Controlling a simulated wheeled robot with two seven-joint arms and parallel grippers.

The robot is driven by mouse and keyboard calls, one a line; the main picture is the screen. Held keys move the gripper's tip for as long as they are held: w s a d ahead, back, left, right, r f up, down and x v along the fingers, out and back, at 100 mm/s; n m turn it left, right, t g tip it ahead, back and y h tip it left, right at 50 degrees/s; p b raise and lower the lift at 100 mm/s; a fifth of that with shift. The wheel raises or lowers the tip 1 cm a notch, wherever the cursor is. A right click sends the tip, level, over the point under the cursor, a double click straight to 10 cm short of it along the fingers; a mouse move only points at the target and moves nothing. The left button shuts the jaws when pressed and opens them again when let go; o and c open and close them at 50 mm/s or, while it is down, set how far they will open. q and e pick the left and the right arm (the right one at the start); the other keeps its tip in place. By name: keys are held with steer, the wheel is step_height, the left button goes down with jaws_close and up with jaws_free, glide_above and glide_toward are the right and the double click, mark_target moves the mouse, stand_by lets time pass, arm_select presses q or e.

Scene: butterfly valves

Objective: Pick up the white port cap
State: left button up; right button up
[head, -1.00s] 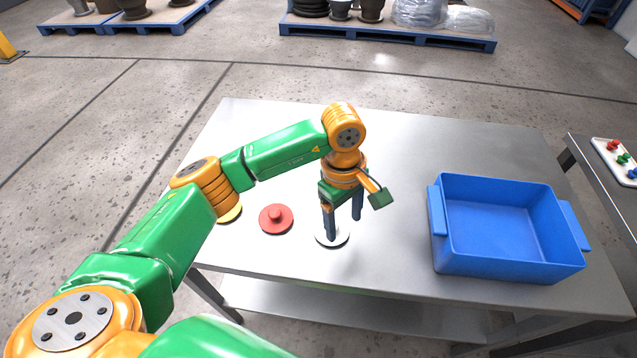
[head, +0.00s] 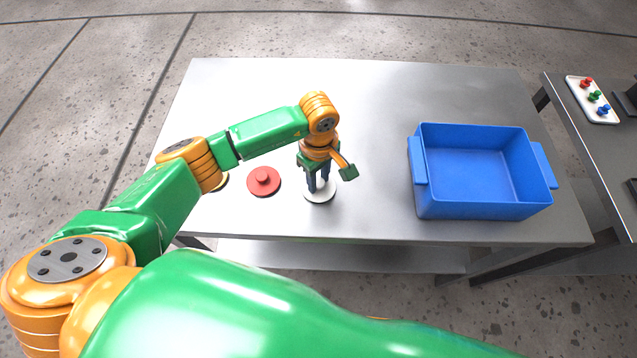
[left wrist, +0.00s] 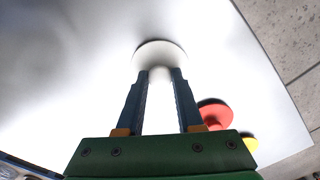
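The white port cap (head: 328,194) is a flat round disc with a knob, at the near middle of the steel table. It also shows in the left wrist view (left wrist: 158,48), at the far end of the fingers. My left gripper (head: 318,188) points down over it, and its dark fingers are shut on the cap's knob. The left wrist view shows the fingertips (left wrist: 161,76) on both sides of the knob. The cap appears to be on the table or very close to it; I cannot tell which. My right gripper is not in view.
A red cap (head: 263,181) lies just left of the white one. A yellow cap (left wrist: 250,144) is beyond it, mostly hidden by my arm in the head view. A blue bin (head: 480,204) stands at the right. The table's (head: 375,100) back is clear.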

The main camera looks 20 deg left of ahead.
arm_select(q)
steer(key=c, duration=0.3)
jaws_close()
steer(key=shift+r, duration=0.1)
